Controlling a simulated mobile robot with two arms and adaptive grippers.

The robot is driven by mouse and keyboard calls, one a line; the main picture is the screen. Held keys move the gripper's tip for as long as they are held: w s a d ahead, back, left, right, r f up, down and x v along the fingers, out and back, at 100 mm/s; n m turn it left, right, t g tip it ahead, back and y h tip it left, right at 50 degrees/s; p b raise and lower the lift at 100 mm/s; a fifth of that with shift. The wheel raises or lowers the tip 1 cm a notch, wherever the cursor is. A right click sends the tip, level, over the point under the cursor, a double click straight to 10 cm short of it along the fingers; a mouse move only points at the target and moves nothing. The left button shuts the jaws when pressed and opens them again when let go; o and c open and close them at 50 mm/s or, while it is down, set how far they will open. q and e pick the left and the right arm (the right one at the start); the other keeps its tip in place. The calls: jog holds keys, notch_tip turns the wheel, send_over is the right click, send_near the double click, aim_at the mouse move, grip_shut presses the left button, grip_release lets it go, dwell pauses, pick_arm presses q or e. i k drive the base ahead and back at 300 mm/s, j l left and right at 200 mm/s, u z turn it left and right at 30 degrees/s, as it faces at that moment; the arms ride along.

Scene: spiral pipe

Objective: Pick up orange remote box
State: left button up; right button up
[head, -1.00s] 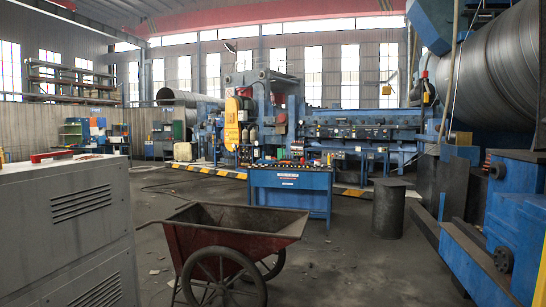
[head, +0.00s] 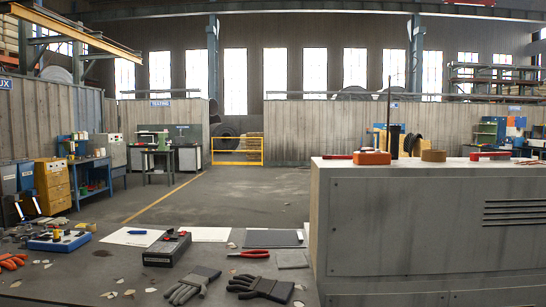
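A small orange box (head: 372,157) sits on top of the grey cabinet (head: 420,232) at the right of the head view, near its front left corner. It is upright, and its fine details are too small to read. Neither of my grippers is in view.
A dark cylinder, a roll of tape (head: 433,156) and red-handled tools stand or lie near the box. A low surface at front left holds gloves (head: 262,288), red pliers (head: 249,254), a dark control box (head: 167,249) and papers. Open floor (head: 235,195) lies beyond.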

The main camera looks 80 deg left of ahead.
aim_at(359, 158)
jog(key=u, duration=2.35)
jog(key=i+l+u, duration=0.15)
jog(key=l+u, duration=0.85)
jog(key=i+l, duration=0.05)
